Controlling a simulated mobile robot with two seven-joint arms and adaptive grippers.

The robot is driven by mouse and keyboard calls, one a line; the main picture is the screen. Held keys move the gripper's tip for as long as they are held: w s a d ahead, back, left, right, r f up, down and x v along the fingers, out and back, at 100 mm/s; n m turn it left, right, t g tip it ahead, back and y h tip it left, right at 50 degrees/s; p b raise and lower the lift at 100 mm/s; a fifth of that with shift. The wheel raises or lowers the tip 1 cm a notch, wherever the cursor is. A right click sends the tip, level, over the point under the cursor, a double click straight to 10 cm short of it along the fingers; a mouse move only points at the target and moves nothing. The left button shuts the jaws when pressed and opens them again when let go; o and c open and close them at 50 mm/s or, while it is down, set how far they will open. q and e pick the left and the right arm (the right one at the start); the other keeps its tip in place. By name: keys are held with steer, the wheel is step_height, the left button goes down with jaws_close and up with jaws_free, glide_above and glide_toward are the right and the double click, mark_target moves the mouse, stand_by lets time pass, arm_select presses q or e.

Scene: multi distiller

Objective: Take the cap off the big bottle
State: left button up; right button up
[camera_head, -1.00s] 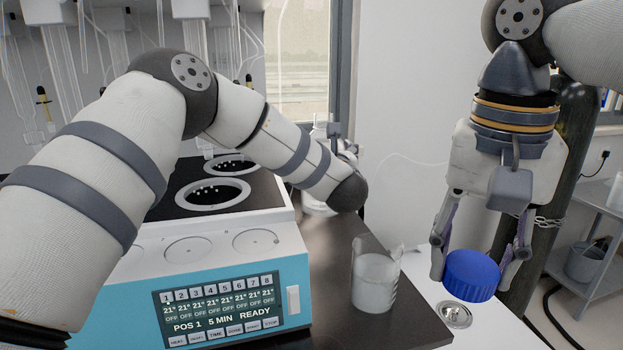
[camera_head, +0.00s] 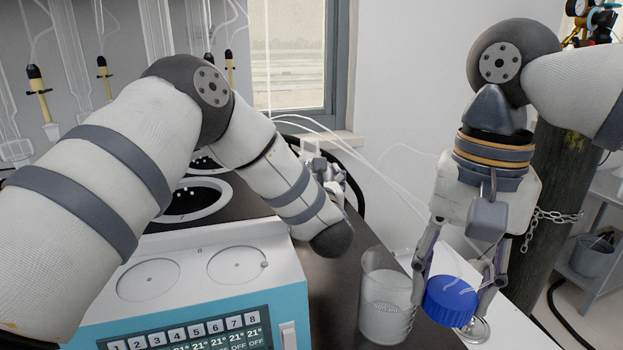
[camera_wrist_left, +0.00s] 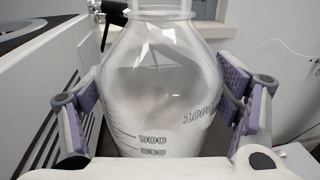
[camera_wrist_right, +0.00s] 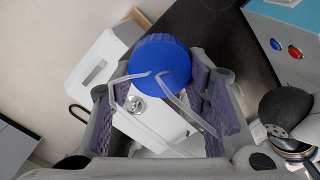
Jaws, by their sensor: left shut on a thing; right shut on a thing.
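The big bottle (camera_wrist_left: 150,80) is clear glass with black volume marks and stands upright in the left wrist view. My left gripper (camera_wrist_left: 165,95) is shut on it, with purple pads at both sides. The top of its neck is cut off. In the head view my left arm mostly hides the bottle and gripper. The blue cap (camera_head: 451,299) is in my right gripper (camera_head: 454,288), shut on it, away from the bottle and right of the beaker. The cap also shows in the right wrist view (camera_wrist_right: 160,62), with thin clear tubes in front of it.
A glass beaker (camera_head: 386,300) stands on the dark bench (camera_head: 335,290), close left of the cap. The blue and white heater unit (camera_head: 205,270) fills the front left. A gas cylinder (camera_head: 550,215) with a chain stands behind my right arm.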

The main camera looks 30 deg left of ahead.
arm_select(q)
steer(key=shift+s+d+r, duration=0.1)
steer(key=shift+s+d, duration=0.05)
steer(key=o, duration=2.1)
steer(key=shift+c, duration=0.2)
